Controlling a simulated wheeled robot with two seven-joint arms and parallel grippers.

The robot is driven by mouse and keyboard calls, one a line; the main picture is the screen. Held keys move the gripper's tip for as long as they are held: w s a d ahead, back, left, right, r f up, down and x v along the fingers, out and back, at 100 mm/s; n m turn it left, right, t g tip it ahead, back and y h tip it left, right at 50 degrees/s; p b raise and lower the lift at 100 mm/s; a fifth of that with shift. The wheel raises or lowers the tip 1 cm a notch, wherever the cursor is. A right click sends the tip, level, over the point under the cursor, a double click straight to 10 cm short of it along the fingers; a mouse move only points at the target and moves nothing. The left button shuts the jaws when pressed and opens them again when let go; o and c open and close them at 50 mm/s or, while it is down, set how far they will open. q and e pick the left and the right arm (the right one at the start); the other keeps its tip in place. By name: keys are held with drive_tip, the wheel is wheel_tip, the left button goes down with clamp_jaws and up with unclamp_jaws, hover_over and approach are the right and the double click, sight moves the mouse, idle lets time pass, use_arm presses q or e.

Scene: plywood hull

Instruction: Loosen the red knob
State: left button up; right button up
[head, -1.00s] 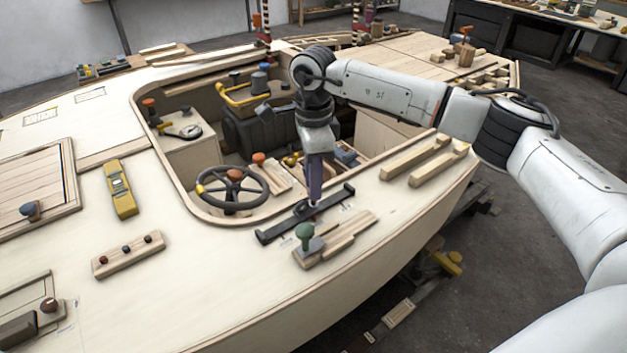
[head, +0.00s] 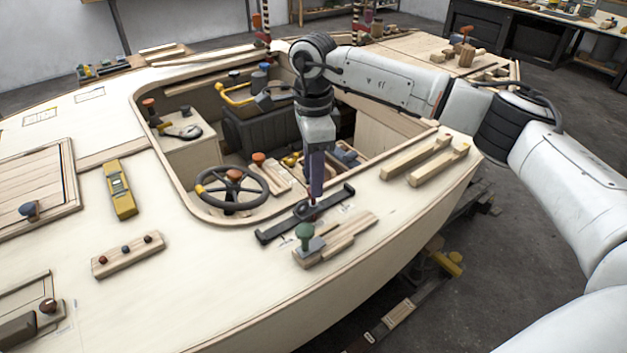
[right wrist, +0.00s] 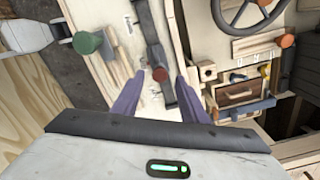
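A small reddish knob (right wrist: 160,75) shows in the right wrist view, beside the middle of a black bar (right wrist: 153,30). My right gripper (right wrist: 159,78) has its two purple fingers apart, one on each side of this knob, with gaps visible. In the head view my right gripper (head: 315,201) points down at the middle of the black bar (head: 275,233) on the deck edge; its fingers hide the knob there. I cannot tell how deep the fingertips reach. My left gripper is not in view.
A green knob (head: 305,232) on a wooden block stands close to the bar, also seen in the right wrist view (right wrist: 87,42). A steering wheel (head: 232,190) and orange knob (head: 258,158) lie left. Wooden strips (head: 415,160) lie right.

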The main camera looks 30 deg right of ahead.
wheel_tip(320, 180, up, 8)
drive_tip(key=shift+r, duration=0.15)
idle(0.6)
